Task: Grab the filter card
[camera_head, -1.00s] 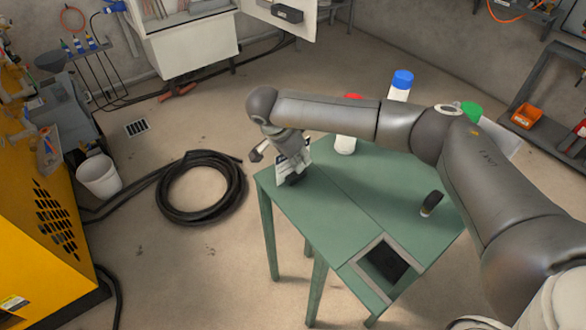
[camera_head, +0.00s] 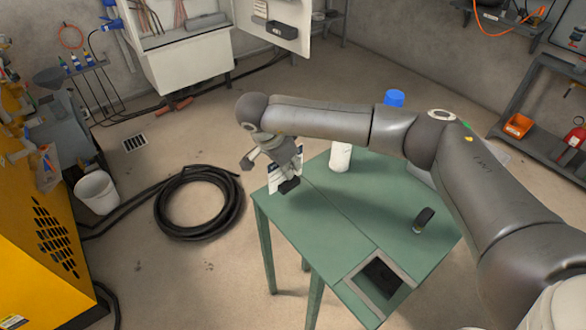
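The filter card (camera_head: 285,180) looks like a small white card with dark print, standing upright or steeply tilted at the table's far left corner. My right gripper (camera_head: 269,174) is over that corner, pointing down. Its two dark fingertips are spread apart, one out to the left of the card and one low in front of it. The gripper looks open. Its wrist hides the card's upper part, and I cannot tell whether a finger touches it. My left gripper is not in view.
The green table (camera_head: 325,225) holds a small dark upright object (camera_head: 424,219), a grey-framed dark panel (camera_head: 381,278) and a white bottle (camera_head: 340,158), partly behind my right arm. A blue cap (camera_head: 394,98) shows above the arm. A black hose coil (camera_head: 198,203) lies on the floor at left.

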